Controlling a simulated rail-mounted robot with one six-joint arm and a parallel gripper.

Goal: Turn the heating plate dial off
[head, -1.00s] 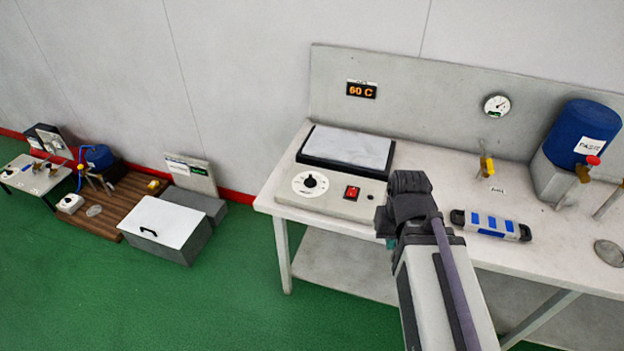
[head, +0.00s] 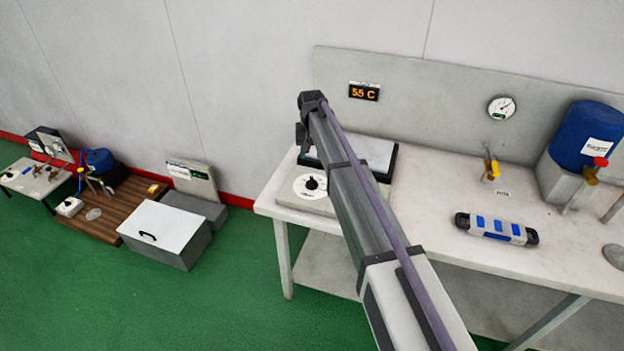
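The heating plate (head: 377,150) stands on the left end of the white bench, with its pale flat top partly hidden behind my arm. Its dial (head: 311,185) is a black knob on a white round scale at the front left of the plate's housing. The exact knob setting is too small to read. The display (head: 364,91) on the back panel reads 55 C in orange. My gripper (head: 302,136) is at the end of the arm, above and behind the dial in the picture and apart from it. Its fingers are too small and dark to judge. The red switch is hidden behind my arm.
On the bench (head: 428,214) are a blue-and-white mould (head: 496,228), a yellow-handled valve (head: 491,166) and a blue tank (head: 590,135). A round gauge (head: 501,107) is on the back panel. A white-lidded box (head: 165,232) stands on the green floor at left.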

